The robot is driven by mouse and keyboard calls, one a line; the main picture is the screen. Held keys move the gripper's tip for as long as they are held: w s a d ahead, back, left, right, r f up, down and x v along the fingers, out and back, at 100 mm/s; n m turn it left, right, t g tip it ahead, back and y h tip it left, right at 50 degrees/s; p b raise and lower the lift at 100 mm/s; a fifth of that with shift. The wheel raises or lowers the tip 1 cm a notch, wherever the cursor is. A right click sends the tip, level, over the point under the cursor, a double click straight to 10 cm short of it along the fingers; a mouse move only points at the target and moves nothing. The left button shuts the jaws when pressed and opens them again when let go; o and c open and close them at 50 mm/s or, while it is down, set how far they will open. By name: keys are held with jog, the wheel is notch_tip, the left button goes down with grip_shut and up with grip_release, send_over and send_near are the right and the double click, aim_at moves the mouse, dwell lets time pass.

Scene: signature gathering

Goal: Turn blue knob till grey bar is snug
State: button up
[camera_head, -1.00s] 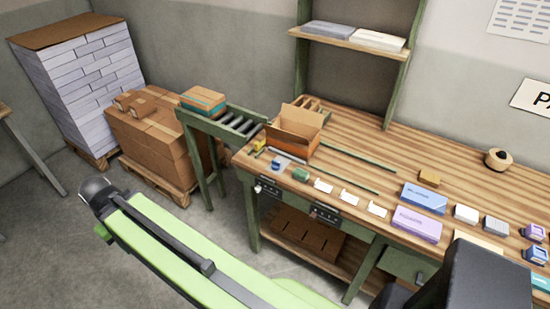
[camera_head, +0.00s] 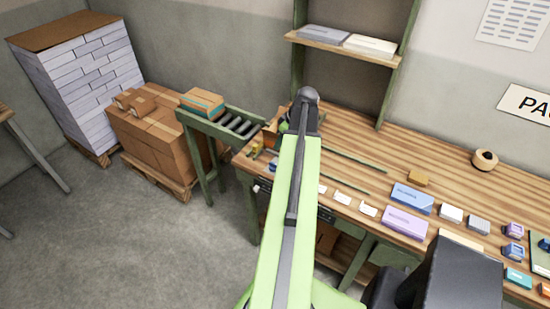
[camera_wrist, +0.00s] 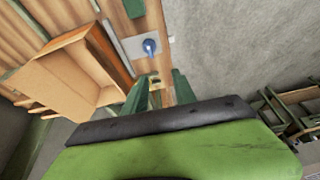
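The blue knob (camera_wrist: 149,46) stands on a pale grey plate (camera_wrist: 131,45) on the bench in the wrist view. In the head view the knob (camera_head: 273,167) shows small, left of my arm. A narrow grey strip beside the open cardboard box (camera_wrist: 65,80) may be the grey bar (camera_wrist: 112,50); I cannot tell whether it touches the box. My gripper (camera_wrist: 160,82) has its two green fingers apart, with nothing held between them. The knob lies beyond the fingertips, apart from them. My arm hides much of the box in the head view.
A green block (camera_wrist: 134,8) sits beyond the plate. A roller conveyor (camera_head: 238,124) joins the bench's left end. White cards (camera_head: 342,198), a blue box (camera_head: 412,198) and a purple box (camera_head: 405,222) lie to the right. Open floor (camera_head: 130,240) lies at left.

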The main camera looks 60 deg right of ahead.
aim_at(273, 164)
jog(key=b+x, duration=0.5)
jog(key=s+d+b+x, duration=0.1)
jog(key=b+x, duration=0.4)
jog(key=s+d+f+b+x, duration=0.1)
jog(key=b+x, duration=0.4)
jog(key=shift+d+f+b, duration=0.1)
jog(key=shift+d+b, duration=0.05)
jog(key=shift+b, duration=0.15)
jog(key=shift+w+f+b, duration=0.3)
jog(key=shift+f+b, duration=0.05)
jog(key=shift+r, duration=0.1)
grip_shut()
